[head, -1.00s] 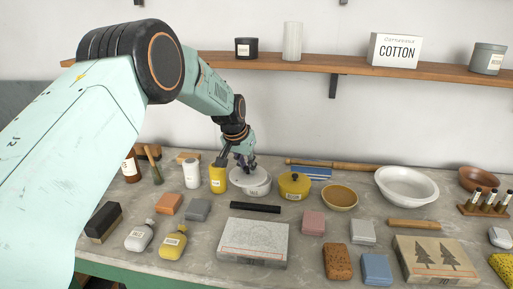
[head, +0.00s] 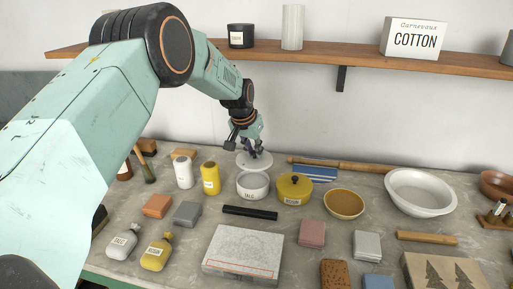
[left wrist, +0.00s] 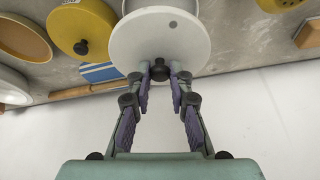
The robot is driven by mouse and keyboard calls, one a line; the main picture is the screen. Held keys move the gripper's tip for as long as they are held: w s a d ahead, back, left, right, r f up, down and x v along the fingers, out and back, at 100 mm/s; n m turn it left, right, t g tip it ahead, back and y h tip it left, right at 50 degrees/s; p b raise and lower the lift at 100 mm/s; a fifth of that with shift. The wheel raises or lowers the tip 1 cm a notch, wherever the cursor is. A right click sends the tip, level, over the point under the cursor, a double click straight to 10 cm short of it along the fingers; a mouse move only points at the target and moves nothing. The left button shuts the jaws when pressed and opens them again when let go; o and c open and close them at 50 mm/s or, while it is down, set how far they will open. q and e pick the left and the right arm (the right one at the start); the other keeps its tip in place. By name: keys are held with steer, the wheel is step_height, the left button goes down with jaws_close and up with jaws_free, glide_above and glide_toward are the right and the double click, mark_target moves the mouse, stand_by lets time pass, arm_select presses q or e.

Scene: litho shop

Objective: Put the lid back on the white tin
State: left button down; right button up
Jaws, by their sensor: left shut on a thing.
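The white tin (head: 252,190) stands open on the bench, with a label on its front. Its round white lid (head: 254,161) is in the air above and slightly behind it, with a gap between them. My left gripper (head: 254,148) is shut on the lid's dark knob. In the left wrist view, the fingers (left wrist: 160,74) close around the knob, and the lid (left wrist: 160,35) covers most of the tin, whose rim (left wrist: 128,6) shows behind it. My right gripper is not in view.
A yellow lidded tin (head: 295,190) stands close at the right, and a yellow bottle (head: 210,178) at the left. A black bar (head: 250,212) lies in front. A wooden rolling pin (head: 340,165) lies behind at the right. A shelf (head: 310,60) runs along the wall above.

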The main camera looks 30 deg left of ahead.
mark_target(251, 161)
arm_select(q)
steer(key=shift+a+f, duration=0.2)
steer(key=shift+a, duration=0.05)
steer(key=shift+s+a+f, duration=0.1)
steer(key=shift+s+d+f+b, duration=0.1)
steer(key=shift+s+d+b, duration=0.1)
steer(key=shift+s+b, duration=0.45)
steer(key=shift+d+f+b, duration=0.2)
steer(key=shift+f+b, duration=0.05)
steer(key=shift+b, duration=0.1)
steer(key=b+x, duration=0.2)
steer(key=x, duration=0.1)
steer(key=shift+a+f, duration=0.3)
steer(key=shift+f, duration=0.25)
steer(key=shift+s+f, duration=0.15)
steer(key=shift+s+d+b, duration=0.2)
steer(key=shift+d+b, duration=0.05)
steer(key=shift+b, duration=0.1)
steer(key=shift+w+f, duration=0.25)
steer(key=shift+f, duration=0.05)
steer(key=shift+w+a+f, duration=0.1)
steer(key=shift+a+f, duration=0.05)
steer(key=shift+a, duration=0.05)
steer(key=shift+s+d+r, duration=0.15)
steer(key=shift+s+r, duration=0.15)
steer(key=shift+w+f, duration=0.3)
steer(key=shift+s+r, duration=0.2)
steer(key=shift+s, duration=0.05)
